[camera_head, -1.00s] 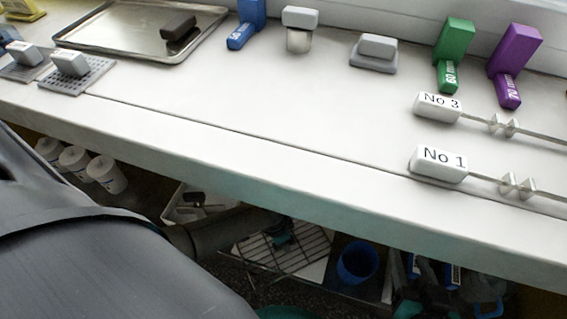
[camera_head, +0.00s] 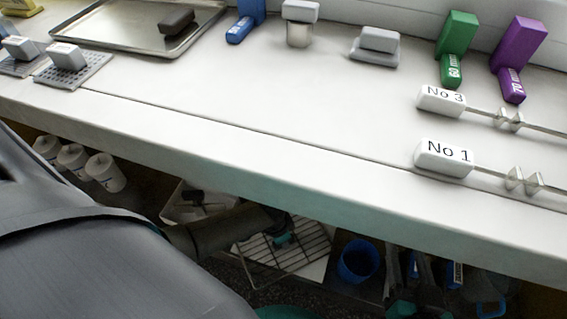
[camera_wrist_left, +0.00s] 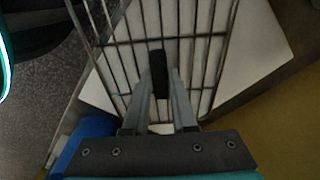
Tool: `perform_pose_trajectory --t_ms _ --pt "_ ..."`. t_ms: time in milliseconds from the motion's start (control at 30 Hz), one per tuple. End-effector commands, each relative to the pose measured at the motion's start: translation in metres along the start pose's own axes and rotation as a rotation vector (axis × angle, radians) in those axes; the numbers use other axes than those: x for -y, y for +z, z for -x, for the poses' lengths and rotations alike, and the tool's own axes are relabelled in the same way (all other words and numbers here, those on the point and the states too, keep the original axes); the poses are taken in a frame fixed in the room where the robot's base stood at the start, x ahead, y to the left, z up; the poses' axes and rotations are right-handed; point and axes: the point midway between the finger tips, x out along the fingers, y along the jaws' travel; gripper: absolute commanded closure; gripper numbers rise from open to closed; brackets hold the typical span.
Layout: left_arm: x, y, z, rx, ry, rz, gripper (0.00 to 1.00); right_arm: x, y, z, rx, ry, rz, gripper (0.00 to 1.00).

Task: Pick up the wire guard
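The wire guard (camera_head: 300,255), a grid of thin metal bars, is below the worktop in the head view. It fills the upper middle of the left wrist view (camera_wrist_left: 205,55). A black block (camera_wrist_left: 158,68), perhaps its handle, stands out before the bars. My left gripper (camera_wrist_left: 160,85) has its two fingers on either side of this block, close to it. Whether they press on it I cannot tell. In the head view my left arm reaches under the worktop and its gripper (camera_head: 283,237) is over the guard, small and dark. My right gripper is not in view.
The worktop edge (camera_head: 300,195) overhangs the guard. A white bin (camera_head: 185,208), a blue cup (camera_head: 358,260) and white bottles (camera_head: 104,172) are under it. A pale board (camera_wrist_left: 265,50) lies behind the guard. Tools and a metal tray (camera_head: 100,40) are on the worktop.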

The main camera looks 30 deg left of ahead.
Motion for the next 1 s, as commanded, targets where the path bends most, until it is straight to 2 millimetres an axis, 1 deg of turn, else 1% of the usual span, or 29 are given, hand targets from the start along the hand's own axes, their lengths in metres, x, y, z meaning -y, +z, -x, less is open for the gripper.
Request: perform_pose_trajectory --t_ms 33,167,200,1000 --pt "-0.0002 0.0001 0.0000 0.000 0.000 0.000 0.84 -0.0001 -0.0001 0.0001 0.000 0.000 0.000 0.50" --pt "-0.0002 0.0001 -0.0001 0.000 0.000 0.000 0.98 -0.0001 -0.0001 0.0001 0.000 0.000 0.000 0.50" --pt "-0.0002 0.0002 -0.0001 0.000 0.000 0.000 1.00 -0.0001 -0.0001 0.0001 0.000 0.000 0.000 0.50" --pt "0.0000 -0.0004 0.0023 0.000 0.000 0.000 1.00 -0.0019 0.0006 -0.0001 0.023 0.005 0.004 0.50"
